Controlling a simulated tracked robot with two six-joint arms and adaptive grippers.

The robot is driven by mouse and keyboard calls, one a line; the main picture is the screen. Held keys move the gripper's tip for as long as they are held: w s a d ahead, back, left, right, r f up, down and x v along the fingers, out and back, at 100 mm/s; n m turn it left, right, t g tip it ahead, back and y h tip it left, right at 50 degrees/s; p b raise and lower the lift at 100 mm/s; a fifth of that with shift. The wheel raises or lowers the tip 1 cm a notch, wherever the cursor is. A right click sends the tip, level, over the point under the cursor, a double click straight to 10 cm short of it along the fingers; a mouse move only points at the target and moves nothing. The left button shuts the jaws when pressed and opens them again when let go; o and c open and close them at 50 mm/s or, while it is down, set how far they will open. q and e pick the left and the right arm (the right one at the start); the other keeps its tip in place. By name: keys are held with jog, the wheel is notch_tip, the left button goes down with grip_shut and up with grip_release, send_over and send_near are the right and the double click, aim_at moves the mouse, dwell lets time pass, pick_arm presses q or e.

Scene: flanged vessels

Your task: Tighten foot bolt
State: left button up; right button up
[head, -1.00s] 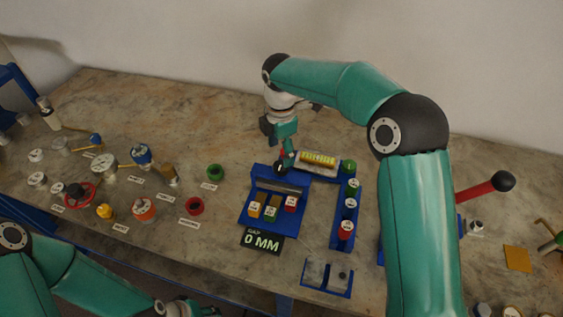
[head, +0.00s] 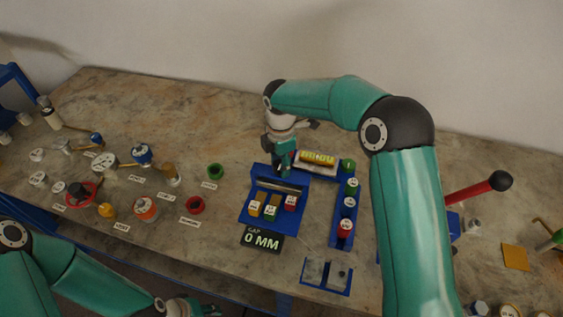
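My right gripper (head: 283,166) points down over the back of the blue fixture (head: 254,215), close to its grey bar (head: 280,186). Its fingers are small and dark here, so I cannot tell whether they are open or shut, or whether they touch anything. I cannot make out a foot bolt; the gripper may hide it. A sign (head: 262,239) reading "GAP 0 MM" lies in front of the fixture. My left gripper (head: 207,310) is low at the bottom edge, away from the fixture, partly cut off; its finger state is unclear.
A blue rack (head: 340,240) with several capped cylinders stands right of the fixture, a yellow-labelled roll (head: 318,157) behind. A blue tray (head: 325,289) with grey blocks is in front. Several labelled fittings, a red ring (head: 195,205) and green ring (head: 216,171) lie left. The back strip is clear.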

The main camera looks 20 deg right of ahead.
jog(key=shift+c, duration=1.2)
